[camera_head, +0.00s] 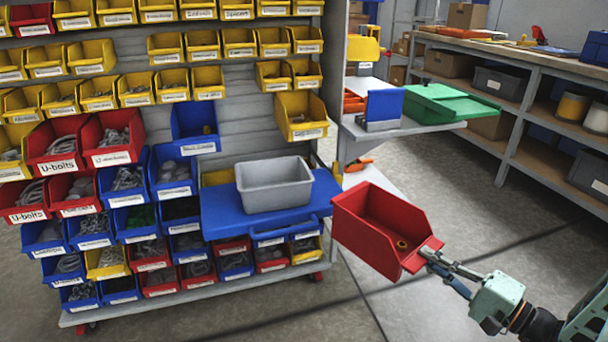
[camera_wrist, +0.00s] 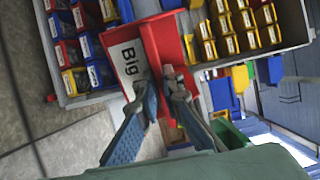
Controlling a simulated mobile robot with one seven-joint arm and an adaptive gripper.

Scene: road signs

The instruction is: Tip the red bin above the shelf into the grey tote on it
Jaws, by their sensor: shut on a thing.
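The red bin (camera_head: 362,232) hangs in the air to the right of the blue shelf, its open top up. In the wrist view my gripper (camera_wrist: 163,82) clamps the red bin (camera_wrist: 165,40) beside a white label reading "Big". The grey tote (camera_head: 275,190) stands upright on the blue shelf (camera_head: 225,215), left of the bin and apart from it. The tote's floor is only partly visible and I see nothing in it.
A rack with rows of yellow, red and blue bins (camera_head: 123,137) fills the left side, above and below the shelf. A green bin (camera_head: 450,103) and a blue bin (camera_head: 383,105) rest on a side ledge behind. Open floor (camera_head: 480,200) lies to the right.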

